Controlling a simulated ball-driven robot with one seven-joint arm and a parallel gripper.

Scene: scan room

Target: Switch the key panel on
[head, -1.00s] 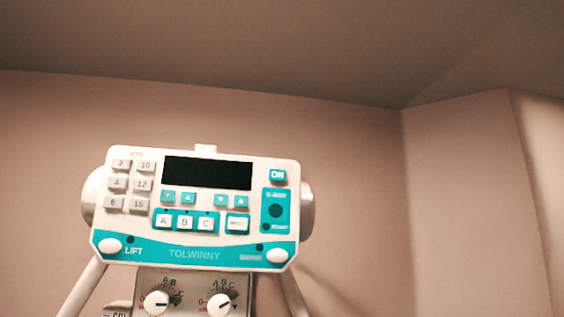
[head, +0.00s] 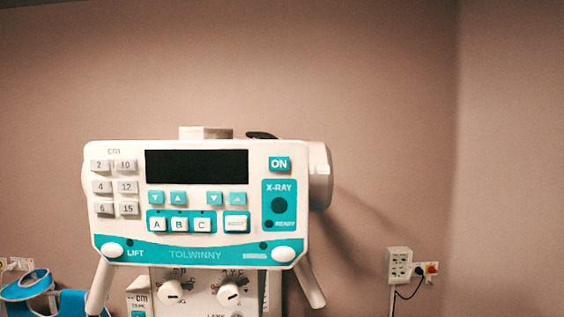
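The key panel (head: 259,207) is a white and teal control face labelled TOLWINNY, left of the middle in the head view. Its teal ON key (head: 280,164) sits at the upper right of the face. The display (head: 197,166) is black and shows no figures. Number keys are at the left, and arrow keys and A, B, C keys lie below the display. An X-RAY block (head: 279,205) with a dark round spot is under the ON key. My gripper is not in view.
Two white handles slope down from the panel's lower corners. A lower unit with two knobs (head: 172,291) is below it. A wall socket box (head: 398,264) with a black cable is at the right. A blue object (head: 30,288) is at lower left. The space right of the panel is open.

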